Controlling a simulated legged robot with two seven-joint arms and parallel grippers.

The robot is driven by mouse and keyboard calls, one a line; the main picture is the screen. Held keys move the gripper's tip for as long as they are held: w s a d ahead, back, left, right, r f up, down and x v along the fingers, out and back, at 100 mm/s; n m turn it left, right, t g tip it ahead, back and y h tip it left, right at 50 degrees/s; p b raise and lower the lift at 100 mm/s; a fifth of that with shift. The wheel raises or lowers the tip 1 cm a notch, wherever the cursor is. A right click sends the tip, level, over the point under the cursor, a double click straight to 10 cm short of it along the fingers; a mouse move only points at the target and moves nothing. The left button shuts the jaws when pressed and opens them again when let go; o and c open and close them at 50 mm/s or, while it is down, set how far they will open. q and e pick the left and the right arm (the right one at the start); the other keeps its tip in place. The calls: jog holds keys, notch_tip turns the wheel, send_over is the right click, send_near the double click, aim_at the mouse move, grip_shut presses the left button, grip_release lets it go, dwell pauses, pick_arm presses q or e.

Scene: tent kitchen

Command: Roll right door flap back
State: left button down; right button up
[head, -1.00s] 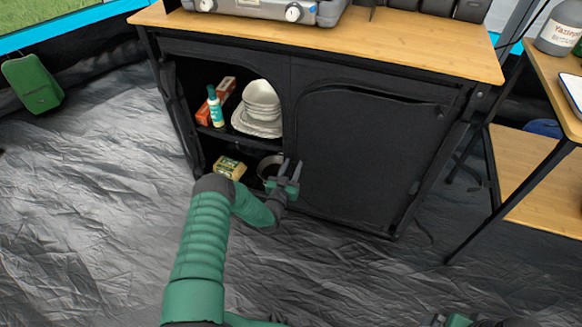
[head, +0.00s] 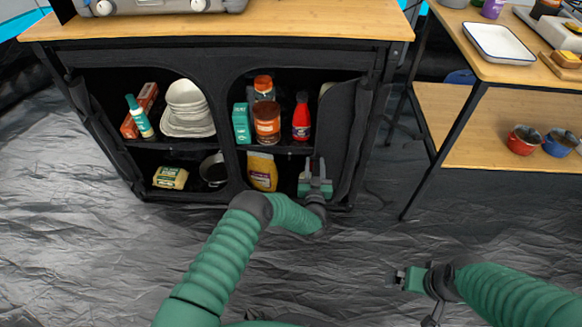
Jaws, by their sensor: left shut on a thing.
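My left gripper (head: 316,170) is at the lower right of that opening, by the flap's inner edge, and is shut on the flap; the exact grip point is hard to see. My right gripper (head: 393,278) is low over the groundsheet at the lower right, apart from the cupboard. Its fingers are too small and dark to read.
The right compartment holds a brown jar (head: 267,122), a red bottle (head: 301,117), a teal box (head: 242,123) and a yellow pack (head: 262,171). The left compartment holds stacked bowls (head: 187,108) and a pan (head: 213,170). A wooden side table (head: 510,70) stands right. The groundsheet in front is clear.

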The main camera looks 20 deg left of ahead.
aim_at(328, 155)
pick_arm(q)
jog(key=shift+w+d+b, duration=0.25)
jog(key=shift+d+b, duration=0.05)
jog(key=shift+d, duration=0.85)
jog(key=shift+w+d+b, duration=0.25)
jog(key=shift+d, duration=0.85)
jog(key=c, duration=1)
grip_release()
jog(key=shift+s, duration=0.15)
jog(key=p+v, duration=0.8)
jog(key=v, duration=0.8)
jog(key=shift+s, duration=0.3)
